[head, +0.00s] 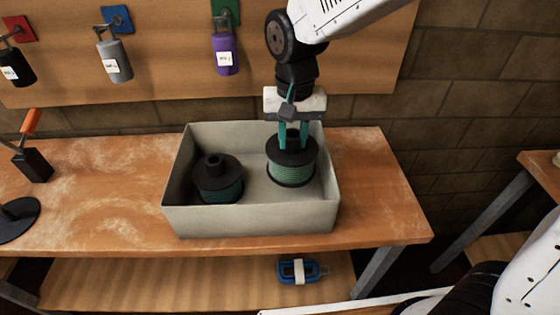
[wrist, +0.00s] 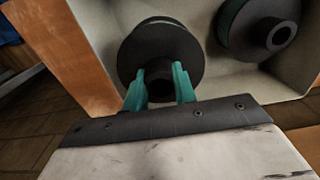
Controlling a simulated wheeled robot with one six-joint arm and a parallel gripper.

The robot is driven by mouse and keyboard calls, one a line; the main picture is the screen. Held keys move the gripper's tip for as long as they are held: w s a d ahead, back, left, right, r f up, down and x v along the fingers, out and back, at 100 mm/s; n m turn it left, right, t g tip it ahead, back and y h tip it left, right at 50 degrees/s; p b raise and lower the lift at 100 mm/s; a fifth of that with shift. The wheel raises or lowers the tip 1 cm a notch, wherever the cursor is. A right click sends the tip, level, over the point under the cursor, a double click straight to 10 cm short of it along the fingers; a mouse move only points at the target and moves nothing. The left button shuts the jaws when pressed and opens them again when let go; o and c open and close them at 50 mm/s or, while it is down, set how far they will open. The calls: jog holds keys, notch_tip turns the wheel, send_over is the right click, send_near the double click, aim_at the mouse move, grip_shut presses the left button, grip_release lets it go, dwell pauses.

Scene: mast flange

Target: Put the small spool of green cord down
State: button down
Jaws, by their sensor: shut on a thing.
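The small spool of green cord (head: 291,172) has black flanges and light green cord. It is upright in the right part of a grey open box (head: 250,217); I cannot tell whether it touches the floor of the box. My gripper (head: 293,140) is above it with teal fingers shut on its black top hub. In the wrist view the spool (wrist: 160,45) shows its black top flange, with my gripper (wrist: 160,85) around the hub. A second spool (head: 218,180), black with darker green cord, stands in the left part of the box, apart from the held one.
The box stands on a worn wooden bench (head: 90,195). Padlocks, including a purple one (head: 226,54), hang on a board behind. A black stand (head: 15,218) and an orange-handled tool (head: 31,122) are at the left. A blue item (head: 297,270) lies on the lower shelf.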

aim_at(291, 158)
jog(key=shift+a+f, duration=0.1)
jog(key=shift+f, duration=2.85)
jog(key=shift+f, duration=0.1)
jog(key=c, duration=1.1)
grip_release()
notch_tip(291, 158, up, 12)
jog(key=s+d+r, duration=0.4)
jog(key=s+d, duration=0.5)
jog(key=d, duration=0.4)
jog(key=shift+t, duration=0.6)
jog(key=s+d, duration=0.2)
jog(key=s, duration=0.1)
jog(key=s+d+f, duration=0.1)
jog(key=s+d, duration=0.1)
jog(key=s, duration=0.2)
jog(key=s+d, duration=0.3)
jog(key=shift+s+f, duration=0.35)
jog(key=shift+f, duration=0.05)
